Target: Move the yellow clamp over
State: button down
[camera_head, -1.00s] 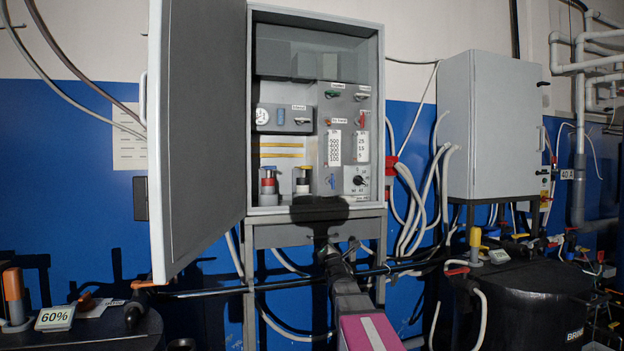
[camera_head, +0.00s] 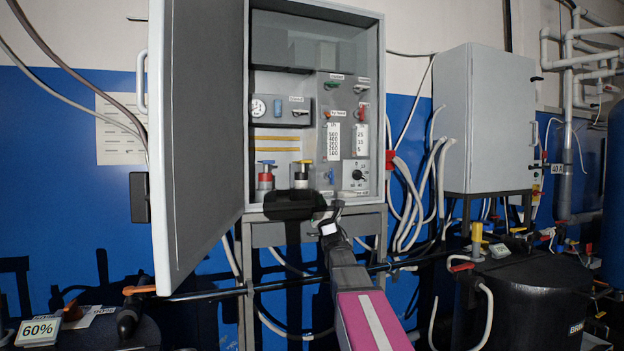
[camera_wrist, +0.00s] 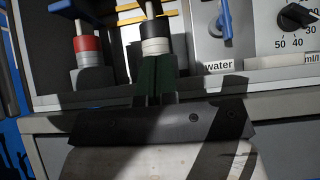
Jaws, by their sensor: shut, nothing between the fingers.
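The yellow clamp (camera_head: 304,174) stands upright on the floor of the open grey cabinet, with a yellow handle on top and a black and white banded body. In the wrist view its dark and white banded body (camera_wrist: 154,40) is right behind my fingertips. My gripper (camera_head: 293,200) is in front of the cabinet's lower edge, just below the clamp. In the wrist view my gripper's dark green fingers (camera_wrist: 155,72) are shut and empty, overlapping the clamp's lower part. I cannot tell whether they touch it.
A blue-handled clamp with a red band (camera_head: 265,180) stands close to the left. A panel with dials and small levers (camera_head: 345,140) is to the right. The open cabinet door (camera_head: 200,140) blocks the left side. Yellow strips (camera_head: 278,138) run behind the clamps.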

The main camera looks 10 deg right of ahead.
aim_at(302, 161)
jog(key=x, duration=0.9)
jog(key=shift+w+r, duration=0.2)
jog(key=shift+w, duration=0.15)
jog(key=shift+r, duration=2.1)
jog(key=shift+a, duration=0.2)
